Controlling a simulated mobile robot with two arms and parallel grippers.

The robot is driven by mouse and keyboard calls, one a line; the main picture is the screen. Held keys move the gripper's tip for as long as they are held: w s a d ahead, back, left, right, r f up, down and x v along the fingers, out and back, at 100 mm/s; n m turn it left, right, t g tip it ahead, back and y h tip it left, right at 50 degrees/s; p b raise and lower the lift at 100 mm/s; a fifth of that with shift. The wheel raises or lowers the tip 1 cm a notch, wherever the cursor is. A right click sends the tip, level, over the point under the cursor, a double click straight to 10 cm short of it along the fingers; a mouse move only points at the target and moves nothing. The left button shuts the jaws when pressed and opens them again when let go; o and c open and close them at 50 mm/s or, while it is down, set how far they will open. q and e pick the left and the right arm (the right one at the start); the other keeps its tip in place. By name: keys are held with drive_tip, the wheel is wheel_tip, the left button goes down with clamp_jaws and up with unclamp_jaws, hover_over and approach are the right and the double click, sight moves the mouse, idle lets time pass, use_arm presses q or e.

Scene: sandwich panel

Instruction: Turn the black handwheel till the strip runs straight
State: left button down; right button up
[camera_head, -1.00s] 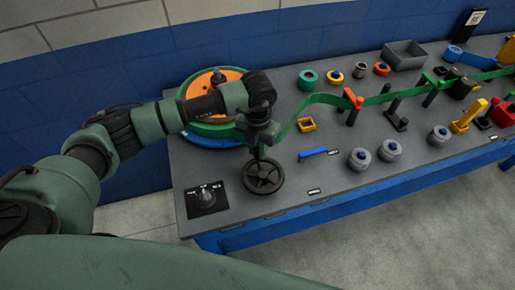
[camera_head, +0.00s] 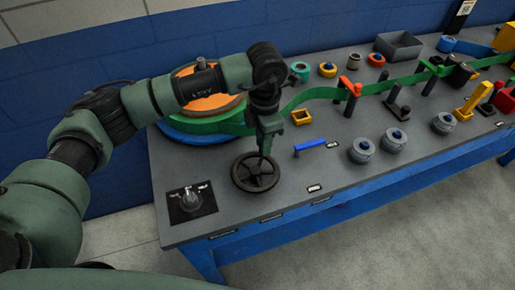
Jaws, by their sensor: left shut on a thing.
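The black handwheel (camera_head: 255,173) lies near the front left of the grey bench top. My left gripper (camera_head: 262,152) points down from above and is shut at the wheel's far side; the exact grip on rim or spoke is too small to make out. The green strip (camera_head: 312,95) leaves the large green and orange reel (camera_head: 207,122) at the back left. It curves behind my gripper, passes the red-topped post (camera_head: 350,87) and runs right to the green-topped guide (camera_head: 433,68). My left arm hides part of the reel. My right gripper does not show.
A black dial plate (camera_head: 192,202) lies left of the wheel. A blue handle (camera_head: 315,145) and several grey knobs (camera_head: 362,150) stand to its right. A grey bin (camera_head: 398,45) stands at the back.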

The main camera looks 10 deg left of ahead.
use_arm(q)
drive_tip(key=shift+s+d+m+b, duration=0.15)
drive_tip(key=shift+d+m+b, duration=0.55)
drive_tip(key=shift+m+b, duration=0.5)
drive_tip(key=c, duration=1.3)
unclamp_jaws()
drive_tip(key=shift+r, duration=0.1)
wheel_tip(320, 180, up, 8)
drive_tip(key=shift+f+b, duration=0.15)
drive_tip(key=shift+b, duration=0.55)
